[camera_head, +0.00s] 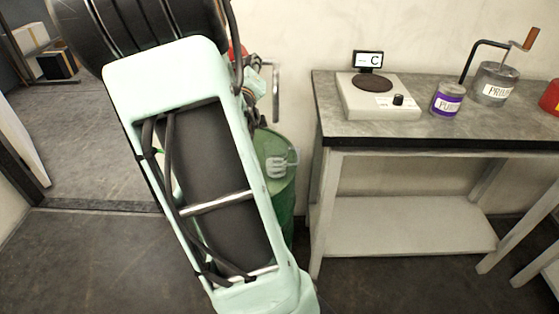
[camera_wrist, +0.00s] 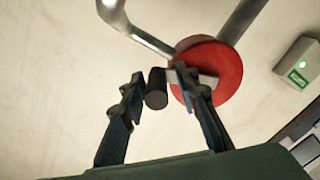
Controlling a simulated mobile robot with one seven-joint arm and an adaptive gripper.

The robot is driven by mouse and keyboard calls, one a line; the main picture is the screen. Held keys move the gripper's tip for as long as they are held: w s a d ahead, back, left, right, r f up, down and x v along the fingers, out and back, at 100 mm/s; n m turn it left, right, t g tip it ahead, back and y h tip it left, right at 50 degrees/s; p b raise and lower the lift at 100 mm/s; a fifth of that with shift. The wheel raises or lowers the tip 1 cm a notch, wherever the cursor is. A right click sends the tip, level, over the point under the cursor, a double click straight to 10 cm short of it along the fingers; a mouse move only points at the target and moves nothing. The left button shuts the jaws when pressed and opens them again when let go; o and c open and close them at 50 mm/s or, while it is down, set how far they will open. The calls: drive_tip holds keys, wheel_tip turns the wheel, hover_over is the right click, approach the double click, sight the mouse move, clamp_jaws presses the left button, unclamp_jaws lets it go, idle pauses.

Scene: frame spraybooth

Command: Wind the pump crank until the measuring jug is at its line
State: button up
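The pump shows as a red round body (camera_wrist: 222,68) with bare metal pipes in the wrist view. Its crank has a short metal arm and a black grip (camera_wrist: 156,88). My gripper (camera_wrist: 162,92) is open, with one finger on each side of the black grip; gaps show on both sides, and I cannot tell whether either finger touches it. In the head view a green drum (camera_head: 283,205) stands left of the bench, with part of the red pump (camera_head: 236,52) above it, mostly hidden behind my arm.
A grey bench (camera_head: 345,127) at right holds a scale (camera_head: 395,112) with a display reading C (camera_head: 368,59), a purple-labelled can (camera_head: 447,99), a primer can (camera_head: 492,84) with a wooden-handled crank, and a red can (camera_head: 551,97). Open floor (camera_head: 85,110) lies through the doorway at left.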

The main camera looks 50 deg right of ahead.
drive_tip(key=shift+r, duration=0.15)
drive_tip(key=shift+r, duration=0.25)
idle(0.3)
drive_tip(key=c, duration=0.7)
drive_tip(key=shift+f, duration=0.2)
